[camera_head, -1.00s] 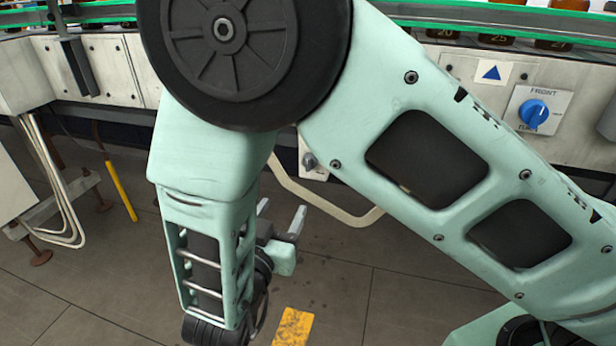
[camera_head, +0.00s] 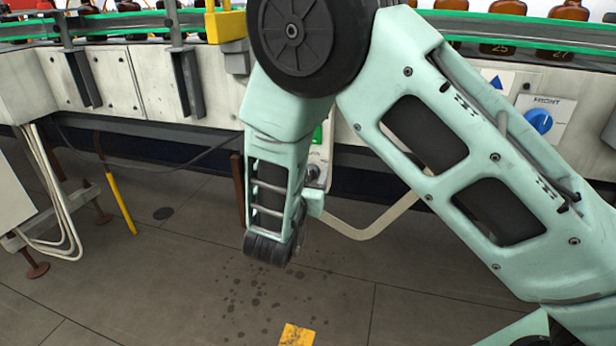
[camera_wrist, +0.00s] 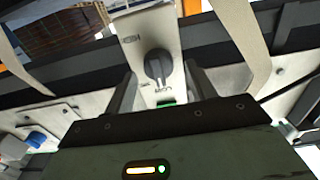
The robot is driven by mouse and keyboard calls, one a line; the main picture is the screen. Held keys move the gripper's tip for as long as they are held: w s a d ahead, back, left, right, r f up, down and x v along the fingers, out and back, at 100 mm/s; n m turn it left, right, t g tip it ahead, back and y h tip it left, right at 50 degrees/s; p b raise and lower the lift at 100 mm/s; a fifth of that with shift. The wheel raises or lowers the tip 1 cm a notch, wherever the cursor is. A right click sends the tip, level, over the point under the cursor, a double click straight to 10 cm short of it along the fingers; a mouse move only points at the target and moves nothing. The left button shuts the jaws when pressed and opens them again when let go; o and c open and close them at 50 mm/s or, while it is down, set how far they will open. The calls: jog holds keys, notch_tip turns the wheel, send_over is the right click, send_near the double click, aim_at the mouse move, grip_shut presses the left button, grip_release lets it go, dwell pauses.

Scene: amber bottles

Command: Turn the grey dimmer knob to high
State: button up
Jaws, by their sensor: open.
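The grey dimmer knob (camera_wrist: 158,66) is on a pale panel (camera_wrist: 142,22) in the wrist view, with small printed labels around it. Its pointer appears to face the label nearer my gripper, which seems to read LOW. My gripper (camera_wrist: 160,76) is open, with one dark finger on each side of the knob. I see a gap on both sides, and I cannot tell the exact depth. In the head view my forearm covers most of the panel (camera_head: 325,150), and the fingers are largely hidden.
A blue selector knob (camera_head: 539,121) marked FRONT is on the machine front at right. Amber bottles (camera_head: 508,8) stand on the green-edged conveyor above.

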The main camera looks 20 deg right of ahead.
jog(key=shift+w+d, duration=0.1)
jog(key=shift+c, duration=0.4)
jog(key=c, duration=0.9)
